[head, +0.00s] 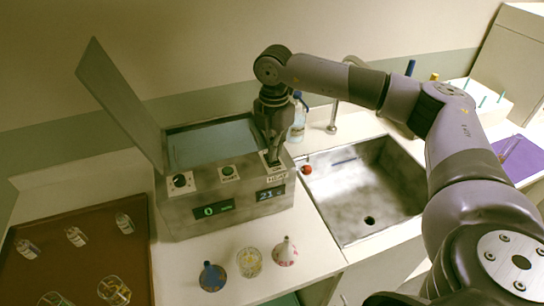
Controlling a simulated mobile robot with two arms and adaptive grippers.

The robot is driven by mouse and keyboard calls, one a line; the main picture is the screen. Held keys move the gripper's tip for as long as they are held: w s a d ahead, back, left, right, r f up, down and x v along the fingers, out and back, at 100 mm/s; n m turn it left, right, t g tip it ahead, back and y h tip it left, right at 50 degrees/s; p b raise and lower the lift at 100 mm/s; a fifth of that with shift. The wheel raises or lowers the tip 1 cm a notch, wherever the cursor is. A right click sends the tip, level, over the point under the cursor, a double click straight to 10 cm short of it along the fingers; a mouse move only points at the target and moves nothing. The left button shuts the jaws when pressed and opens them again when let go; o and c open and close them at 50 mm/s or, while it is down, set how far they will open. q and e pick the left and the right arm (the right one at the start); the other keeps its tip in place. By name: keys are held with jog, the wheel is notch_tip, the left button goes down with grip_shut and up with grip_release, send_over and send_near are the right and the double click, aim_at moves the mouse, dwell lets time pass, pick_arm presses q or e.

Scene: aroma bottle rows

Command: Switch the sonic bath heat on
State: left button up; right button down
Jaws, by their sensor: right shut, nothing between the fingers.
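The sonic bath (185,213) is a grey metal box on the counter with its lid (120,105) raised. Its front shows a green display reading 0 and a bluish display (270,195) with a number in the low twenties. The top front edge carries a dark knob (180,180), a green button (227,171) and, at the right, a dark switch (275,164) above a small label that seems to read heat. My right gripper (274,154) is shut and empty, pointing down at this switch. Its fingertips cover part of the switch; I cannot tell whether they touch it. My left gripper is out of view.
A brown tray (75,230) with several glass bottles lies at the left. Small flasks, one blue (212,277), stand before the bath. A steel sink (360,200) with a faucet is at the right, with a bottle (298,118) behind the bath. A purple mat (522,160) lies far right.

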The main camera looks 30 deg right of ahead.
jog(key=shift+f+b, duration=0.55)
jog(key=shift+f, duration=0.25)
jog(key=shift+r, duration=0.15)
jog(key=shift+r+p, duration=2.25)
jog(key=shift+r, duration=1.2)
jog(key=shift+f, duration=0.1)
